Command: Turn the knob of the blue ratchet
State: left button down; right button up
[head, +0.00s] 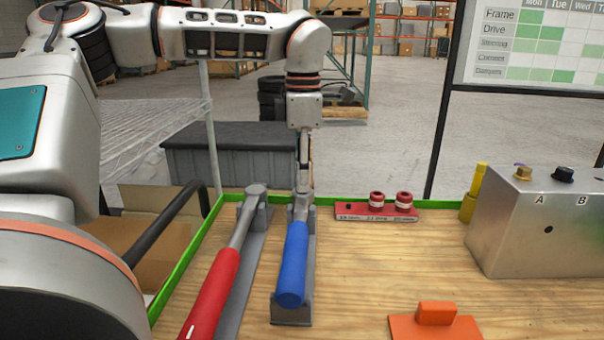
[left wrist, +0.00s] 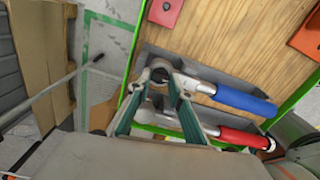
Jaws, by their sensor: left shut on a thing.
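The blue ratchet (head: 292,265) lies in a grey holder on the wooden bench, its handle toward me and its head at the far end. In the left wrist view its blue handle (left wrist: 245,101) points right. My left gripper (head: 303,188) comes down from above onto the ratchet's head and is shut on the knob there. In the left wrist view the fingers of my left gripper (left wrist: 165,82) close in at the ratchet's head, and they partly hide the knob. My right gripper is in neither view.
A red-handled ratchet (head: 213,295) lies close on the left in its own holder; it also shows in the left wrist view (left wrist: 243,138). A red socket rail (head: 350,211) stands behind right. A metal box (head: 540,225) and an orange block (head: 436,326) are farther right. The bench between is clear.

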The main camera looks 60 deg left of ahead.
pick_arm(q)
jog(key=n, duration=1.2)
jog(key=shift+f+n, duration=0.1)
jog(key=shift+n, duration=2.1)
jog(key=c, duration=1.8)
grip_release()
